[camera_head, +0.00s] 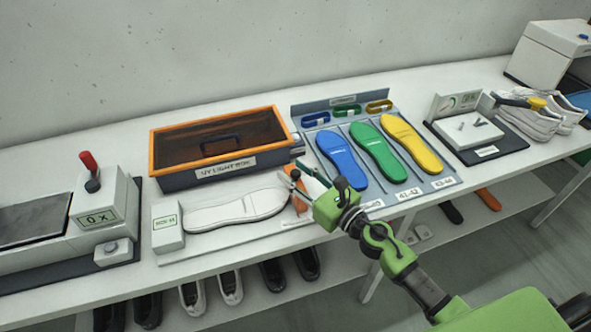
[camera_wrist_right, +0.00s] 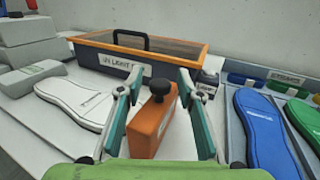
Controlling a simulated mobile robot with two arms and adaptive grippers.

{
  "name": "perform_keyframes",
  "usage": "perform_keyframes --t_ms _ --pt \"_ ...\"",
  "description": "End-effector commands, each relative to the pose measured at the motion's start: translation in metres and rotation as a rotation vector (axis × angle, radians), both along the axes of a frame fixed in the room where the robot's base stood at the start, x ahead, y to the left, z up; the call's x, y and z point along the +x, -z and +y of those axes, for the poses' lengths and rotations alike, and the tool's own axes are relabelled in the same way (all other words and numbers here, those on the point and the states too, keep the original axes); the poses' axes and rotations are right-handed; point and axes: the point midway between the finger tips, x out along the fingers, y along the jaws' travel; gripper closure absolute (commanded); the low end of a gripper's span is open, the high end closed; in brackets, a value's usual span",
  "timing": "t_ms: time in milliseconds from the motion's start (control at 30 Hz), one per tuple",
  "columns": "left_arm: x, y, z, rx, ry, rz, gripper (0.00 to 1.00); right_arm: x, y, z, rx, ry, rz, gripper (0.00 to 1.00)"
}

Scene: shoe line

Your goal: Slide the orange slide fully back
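The orange slide (camera_wrist_right: 150,128) is an orange block with a black knob on top, at the right end of a white board with a white shoe sole (camera_head: 236,208). In the head view the orange slide (camera_head: 297,202) is partly hidden by my right gripper. My right gripper (camera_head: 298,176) is open. In the right wrist view the right gripper's fingers (camera_wrist_right: 159,84) stand apart on both sides of the slide and its knob, with gaps visible. My left gripper is not in view.
The orange-rimmed light box (camera_head: 222,181) stands behind the board. A small white block (camera_head: 168,237) stands at the sole's left end. A rack with blue, green and yellow insoles (camera_head: 425,183) is to the right. The table's front edge is close below.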

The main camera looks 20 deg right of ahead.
Motion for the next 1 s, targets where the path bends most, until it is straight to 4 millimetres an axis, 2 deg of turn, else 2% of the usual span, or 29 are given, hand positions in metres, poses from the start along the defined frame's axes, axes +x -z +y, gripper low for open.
perform_keyframes --t_ms 267,400,567,667,833,1000 --pt "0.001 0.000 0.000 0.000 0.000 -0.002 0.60 0.001 0.000 0.000 0.000 0.000 0.000 0.66" --pt "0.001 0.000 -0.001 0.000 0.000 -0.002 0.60 0.001 0.000 0.000 0.000 0.000 0.000 1.00" --pt "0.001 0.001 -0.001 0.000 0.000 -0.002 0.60 0.001 0.001 -0.001 -0.001 0.000 0.000 1.00" --pt "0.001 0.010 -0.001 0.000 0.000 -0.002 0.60 0.002 0.004 -0.015 -0.004 0.002 -0.001 1.00" --pt "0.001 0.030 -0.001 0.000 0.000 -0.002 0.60 0.003 0.006 -0.049 -0.005 0.002 -0.001 1.00" --pt "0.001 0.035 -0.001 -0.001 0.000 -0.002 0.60 0.003 0.002 -0.064 -0.001 0.002 0.000 1.00"
